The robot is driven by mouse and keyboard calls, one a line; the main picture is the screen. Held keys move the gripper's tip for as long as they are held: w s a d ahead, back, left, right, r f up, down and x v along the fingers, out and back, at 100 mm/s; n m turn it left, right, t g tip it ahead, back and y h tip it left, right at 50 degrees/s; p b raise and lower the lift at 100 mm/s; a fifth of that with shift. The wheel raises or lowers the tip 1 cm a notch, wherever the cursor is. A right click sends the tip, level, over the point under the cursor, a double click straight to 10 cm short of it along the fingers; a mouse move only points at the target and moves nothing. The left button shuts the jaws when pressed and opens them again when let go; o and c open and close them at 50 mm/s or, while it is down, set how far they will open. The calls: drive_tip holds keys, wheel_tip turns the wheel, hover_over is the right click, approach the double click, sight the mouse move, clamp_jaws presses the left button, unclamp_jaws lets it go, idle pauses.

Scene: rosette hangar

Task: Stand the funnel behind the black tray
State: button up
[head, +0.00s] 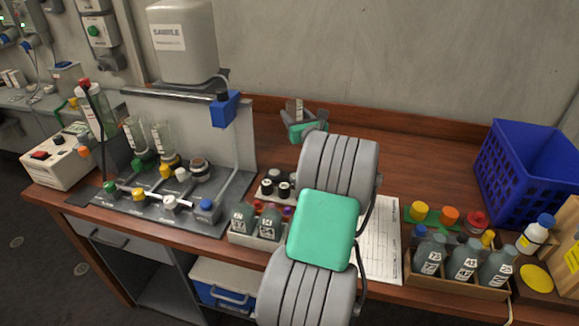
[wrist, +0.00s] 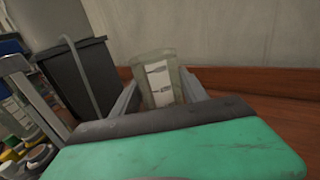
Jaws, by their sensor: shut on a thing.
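My gripper (head: 306,127) is shut on the funnel (head: 294,108), a clear greenish piece with a white label, held near the back of the wooden bench. The wrist view shows the funnel (wrist: 158,82) about upright between the two grey fingers, its lower end hidden by my green wrist housing. A dark, low tray-like base (head: 215,222) lies at the left under the valve apparatus. I cannot tell which one is the black tray.
A blue crate (head: 527,170) stands at the back right. A box of grey bottles (head: 455,283) and a paper sheet (head: 381,240) lie in front. The apparatus panel (head: 235,140) rises at the left. Bare bench shows between my gripper and the crate.

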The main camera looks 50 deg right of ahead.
drive_tip(key=shift+w+f, duration=0.15)
drive_tip(key=shift+f, duration=0.45)
wheel_tip(320, 180, down, 9)
drive_tip(key=shift+f+b, duration=0.2)
drive_tip(key=shift+b, duration=0.1)
drive_tip(key=o, duration=1.4)
drive_tip(key=shift+c, duration=0.2)
drive_tip(key=shift+r, duration=0.15)
drive_tip(key=v, duration=1.2)
drive_tip(key=shift+b, duration=0.4)
